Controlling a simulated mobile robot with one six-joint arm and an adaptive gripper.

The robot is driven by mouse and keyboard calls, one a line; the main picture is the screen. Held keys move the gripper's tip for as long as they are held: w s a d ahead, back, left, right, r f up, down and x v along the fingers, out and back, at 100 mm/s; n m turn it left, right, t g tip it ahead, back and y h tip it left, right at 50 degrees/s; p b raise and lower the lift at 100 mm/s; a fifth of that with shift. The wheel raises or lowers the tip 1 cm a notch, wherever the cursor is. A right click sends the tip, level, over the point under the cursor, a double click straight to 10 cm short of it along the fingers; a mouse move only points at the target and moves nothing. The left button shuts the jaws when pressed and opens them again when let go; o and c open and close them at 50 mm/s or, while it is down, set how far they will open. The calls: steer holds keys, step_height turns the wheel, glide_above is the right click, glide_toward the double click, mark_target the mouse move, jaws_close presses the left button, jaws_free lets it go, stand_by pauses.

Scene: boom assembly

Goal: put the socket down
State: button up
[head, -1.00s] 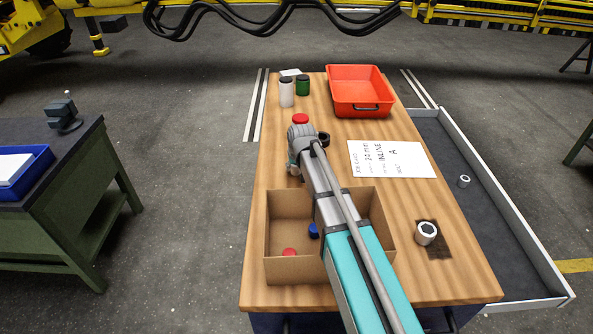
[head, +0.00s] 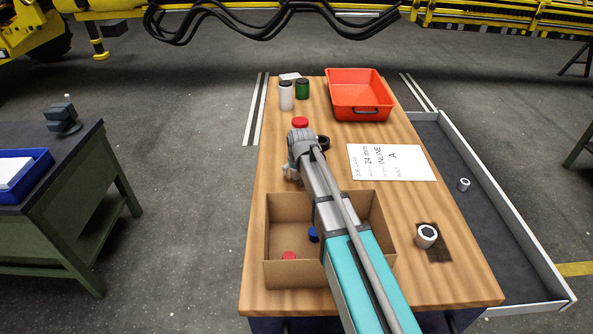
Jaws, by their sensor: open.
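A light metal socket (head: 426,236) stands on a dark square patch (head: 439,254) at the right front of the wooden table (head: 400,285). A second, similar socket (head: 464,184) lies in the grey side tray (head: 500,235) to the right. My gripper (head: 291,173) is over the table, just behind the cardboard box and well to the left of both sockets. It is open. My wrist hides most of its fingers, and I see no socket at it.
The open cardboard box (head: 285,275) holds red and blue pieces under my arm. A red cap (head: 300,122), a white jar (head: 286,97), a green jar (head: 302,90) and an orange bin (head: 362,113) stand behind. A job card (head: 390,163) lies right of my wrist.

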steer(key=shift+r, duration=0.2)
steer(key=p+v, duration=1.1)
steer(key=v, duration=0.1)
stand_by(0.5)
steer(key=shift+s, duration=0.1)
stand_by(0.7)
